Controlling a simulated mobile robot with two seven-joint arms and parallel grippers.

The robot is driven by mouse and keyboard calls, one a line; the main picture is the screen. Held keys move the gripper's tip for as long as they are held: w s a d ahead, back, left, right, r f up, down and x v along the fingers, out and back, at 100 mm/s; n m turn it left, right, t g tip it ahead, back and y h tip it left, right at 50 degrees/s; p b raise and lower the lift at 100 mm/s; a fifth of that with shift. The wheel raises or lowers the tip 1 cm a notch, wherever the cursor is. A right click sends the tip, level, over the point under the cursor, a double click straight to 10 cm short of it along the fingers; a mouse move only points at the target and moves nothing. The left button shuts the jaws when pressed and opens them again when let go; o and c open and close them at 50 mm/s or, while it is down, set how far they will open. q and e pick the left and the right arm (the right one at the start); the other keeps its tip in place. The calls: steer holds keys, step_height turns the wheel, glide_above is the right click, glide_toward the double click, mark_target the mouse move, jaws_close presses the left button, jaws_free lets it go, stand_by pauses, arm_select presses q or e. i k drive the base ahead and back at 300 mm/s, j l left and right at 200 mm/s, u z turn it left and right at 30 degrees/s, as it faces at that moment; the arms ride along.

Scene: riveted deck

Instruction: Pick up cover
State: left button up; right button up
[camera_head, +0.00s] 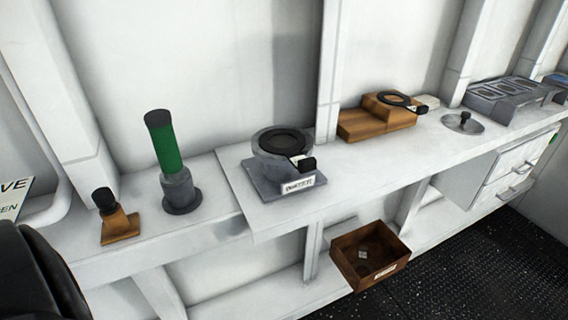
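A flat round grey metal disc with a black knob, which looks like the cover (463,123), lies on the white shelf at the right. It is apart from the things around it, and nothing holds it. A dark rounded shape, likely part of my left arm, fills the lower left corner. No fingers show there. My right gripper is not in view.
The white shelf (425,150) carries a grey round-topped device (262,180), a wooden stepped block (362,124), a green cylinder on a dark base (168,148), a small wooden stand (122,228) and a grey panelled unit (505,98). An open brown box (345,272) sits below.

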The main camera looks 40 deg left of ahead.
mark_target(463, 123)
steer(key=u, duration=0.6)
steer(key=i+l+u, duration=0.3)
steer(key=l+u, duration=0.3)
steer(key=l, duration=0.15)
steer(key=i+l+u, duration=0.15)
steer(key=l+u, duration=0.15)
steer(key=l, duration=0.15)
steer(key=l+u, duration=0.3)
steer(key=l, duration=0.2)
steer(key=i, duration=0.05)
